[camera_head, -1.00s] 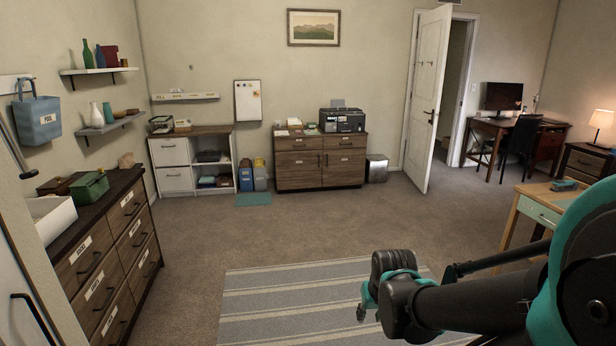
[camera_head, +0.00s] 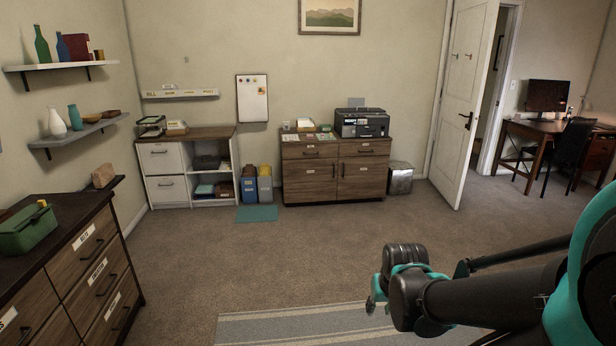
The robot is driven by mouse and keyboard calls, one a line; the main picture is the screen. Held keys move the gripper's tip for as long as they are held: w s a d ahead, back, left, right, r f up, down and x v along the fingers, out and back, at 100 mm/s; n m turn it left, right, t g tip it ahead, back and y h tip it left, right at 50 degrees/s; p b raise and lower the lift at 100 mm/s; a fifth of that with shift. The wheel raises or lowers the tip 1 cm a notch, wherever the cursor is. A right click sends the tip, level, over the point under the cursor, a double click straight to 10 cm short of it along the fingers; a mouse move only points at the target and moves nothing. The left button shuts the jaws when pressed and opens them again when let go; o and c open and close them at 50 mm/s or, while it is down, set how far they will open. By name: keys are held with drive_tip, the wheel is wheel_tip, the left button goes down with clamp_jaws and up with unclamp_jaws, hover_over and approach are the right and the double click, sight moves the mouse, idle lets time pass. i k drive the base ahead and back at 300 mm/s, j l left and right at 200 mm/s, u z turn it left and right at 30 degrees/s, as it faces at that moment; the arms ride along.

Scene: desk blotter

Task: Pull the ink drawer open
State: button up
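The wooden cabinet (camera_head: 290,180) under the printer stands against the far wall, with two drawers above two doors. Its left drawer (camera_head: 310,152) and right drawer (camera_head: 364,149) look shut. Their small labels are too small to read, so I cannot tell which, if either, is the ink drawer. My gripper (camera_head: 374,304) is at the lower right, in the air over the floor near the striped rug, far from the cabinet and touching nothing I can see. The arm's wrist hides most of it, and its fingers are too small to judge.
A black printer (camera_head: 361,123) sits on the cabinet. A metal bin (camera_head: 400,178) stands right of it, blue and grey bins (camera_head: 249,188) left. A white unit (camera_head: 167,189) is farther left. A dark dresser (camera_head: 38,308) lines the left side. The carpet (camera_head: 270,255) between is clear.

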sight(290, 151)
drive_tip(key=i, duration=3.8)
drive_tip(key=i+u, duration=0.1)
drive_tip(key=i, duration=0.5)
drive_tip(key=i+l+u, duration=0.15)
drive_tip(key=i, duration=0.45)
